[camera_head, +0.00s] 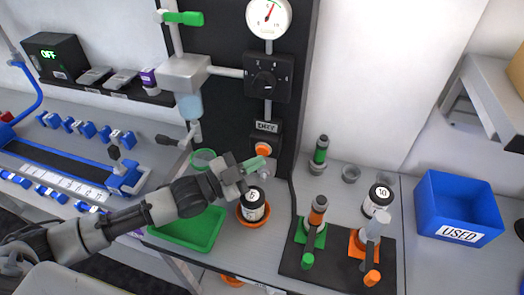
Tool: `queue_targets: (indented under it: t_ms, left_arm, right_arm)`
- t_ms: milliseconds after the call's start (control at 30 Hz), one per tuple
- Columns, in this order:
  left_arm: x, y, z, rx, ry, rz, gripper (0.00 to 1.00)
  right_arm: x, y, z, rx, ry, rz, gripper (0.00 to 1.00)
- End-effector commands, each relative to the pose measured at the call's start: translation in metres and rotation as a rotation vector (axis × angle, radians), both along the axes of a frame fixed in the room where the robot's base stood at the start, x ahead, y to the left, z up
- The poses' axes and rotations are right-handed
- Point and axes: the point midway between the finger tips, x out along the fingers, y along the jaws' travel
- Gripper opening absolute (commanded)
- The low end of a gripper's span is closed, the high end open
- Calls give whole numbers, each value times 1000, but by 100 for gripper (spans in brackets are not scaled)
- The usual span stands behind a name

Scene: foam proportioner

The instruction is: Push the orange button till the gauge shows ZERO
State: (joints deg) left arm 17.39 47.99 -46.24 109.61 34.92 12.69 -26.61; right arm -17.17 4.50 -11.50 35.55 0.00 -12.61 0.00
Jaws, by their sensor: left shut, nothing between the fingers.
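The orange button (263,149) sits on a dark box under a small label plate, low on the black panel. The round white gauge (268,16) is at the top of the panel. Its red needle points up and slightly right; the numbers are too small to read. My left gripper (263,170) is shut and empty, just below and in front of the button. I cannot tell if it touches the button. The button's face shows above the gripper. My right gripper is not in view.
A black knob box (268,80) is above the button. A labelled bottle in an orange ring (252,205) stands just below my gripper, beside a green tray (190,230). Coloured-handled fittings stand on a black mat (340,262) at right, near a blue USED bin (458,208).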

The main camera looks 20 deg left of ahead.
Motion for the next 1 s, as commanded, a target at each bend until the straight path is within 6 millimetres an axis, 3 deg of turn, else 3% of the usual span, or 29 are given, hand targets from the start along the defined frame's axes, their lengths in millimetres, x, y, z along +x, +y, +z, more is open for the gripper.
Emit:
queue_targets:
  t_ms: [1000]
  left_arm:
    - [9, 0, 0, 0, 0, 0, 0]
  right_arm:
    - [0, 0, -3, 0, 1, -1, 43]
